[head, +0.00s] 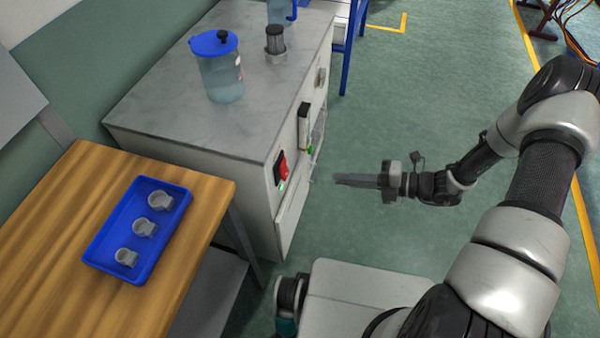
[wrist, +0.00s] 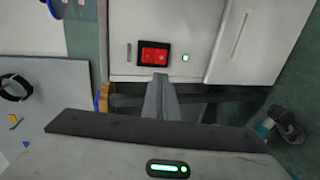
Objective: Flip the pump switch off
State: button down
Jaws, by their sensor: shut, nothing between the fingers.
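The pump switch (head: 280,168) is a red rocker in a black frame on the front face of the grey-white cabinet (head: 250,195). A small green light (head: 281,186) glows beside it. The switch (wrist: 154,55) also shows in the wrist view, with the lit green lamp (wrist: 185,58) to its right. My gripper (head: 338,180) is shut and empty, pointing at the cabinet front and apart from it in the head view. In the wrist view the closed fingertips (wrist: 160,78) appear just below the switch; contact cannot be told.
A wooden table (head: 60,230) with a blue tray (head: 105,265) holding three grey clamp-like parts stands left of the cabinet. A blue-lidded jug (head: 220,75) and a dark-topped cylinder (head: 276,45) stand on the cabinet top.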

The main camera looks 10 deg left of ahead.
aim_at(286, 174)
jog(key=b+x, duration=0.1)
jog(key=x, duration=1.3)
jog(key=shift+b, duration=0.4)
